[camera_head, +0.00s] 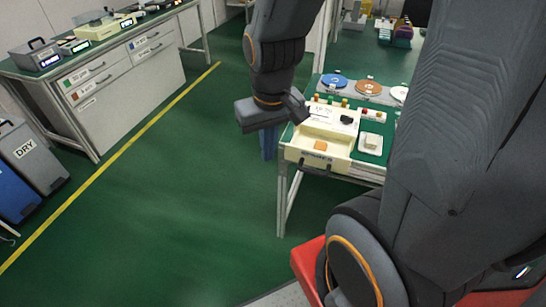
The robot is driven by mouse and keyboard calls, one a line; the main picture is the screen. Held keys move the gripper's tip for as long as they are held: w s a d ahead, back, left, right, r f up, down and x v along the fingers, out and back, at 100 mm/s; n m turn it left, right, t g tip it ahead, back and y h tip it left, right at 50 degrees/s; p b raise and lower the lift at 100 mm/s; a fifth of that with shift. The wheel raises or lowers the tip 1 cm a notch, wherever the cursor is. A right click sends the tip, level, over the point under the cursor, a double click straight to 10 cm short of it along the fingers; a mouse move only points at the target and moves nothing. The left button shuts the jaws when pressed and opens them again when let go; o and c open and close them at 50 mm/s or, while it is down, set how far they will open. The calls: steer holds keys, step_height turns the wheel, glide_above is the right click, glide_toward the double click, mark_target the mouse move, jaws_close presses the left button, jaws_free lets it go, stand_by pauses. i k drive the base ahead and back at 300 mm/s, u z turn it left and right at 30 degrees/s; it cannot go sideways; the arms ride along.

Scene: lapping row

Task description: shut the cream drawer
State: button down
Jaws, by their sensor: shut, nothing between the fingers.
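The cream drawer (296,153) is pulled out toward the front of the green-topped bench at the right. Its inside is visible, with a small orange block (320,146) in it. Its front carries a dark label and a dark bar handle (315,168). My gripper (299,106) is above and just left of the drawer, close to its back left corner in the picture. It is shut and holds nothing. I cannot tell whether it touches the drawer or its housing. My wrist hides part of the bench's left side.
Several coloured discs (368,87) lie behind the drawer. A white dish with a pale block (370,142) sits to its right. My arm hides the bench's right side. A grey bin (30,155) and drawer bench (120,80) stand left. The green floor (180,200) between is clear.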

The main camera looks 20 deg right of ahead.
mark_target(336, 159)
steer(key=u, duration=1.2)
steer(key=k, duration=0.35)
steer(key=z, duration=0.95)
